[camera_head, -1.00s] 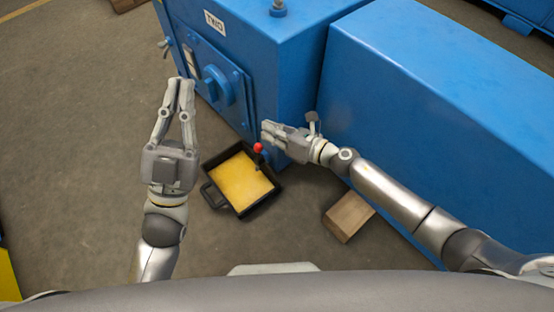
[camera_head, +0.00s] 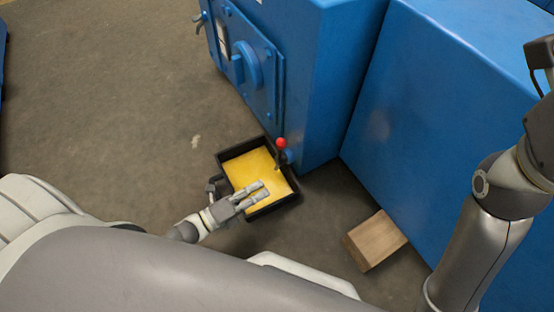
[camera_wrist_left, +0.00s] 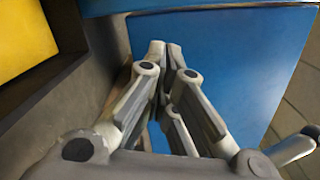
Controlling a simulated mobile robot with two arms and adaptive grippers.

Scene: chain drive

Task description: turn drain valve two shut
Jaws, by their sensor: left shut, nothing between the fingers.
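The drain valve's lever (camera_head: 281,144) has a red ball on a dark stem. It stands upright at the foot of the blue housing, above the far right edge of a black tray (camera_head: 224,154) filled with yellow. My left gripper (camera_head: 264,190) is shut and empty, low over the tray, nearer to me than the lever and apart from it. In the left wrist view its fingers (camera_wrist_left: 160,48) meet at the tips in front of a blue surface; the lever does not show there. My right arm rises at the right edge; its fingers are out of the picture.
The blue housing (camera_head: 335,70) has a round cover (camera_head: 248,64) on its side. A large blue casing (camera_head: 440,110) closes off the right. A wooden block (camera_head: 374,240) lies on the floor beside it. The floor (camera_head: 100,100) to the left is clear.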

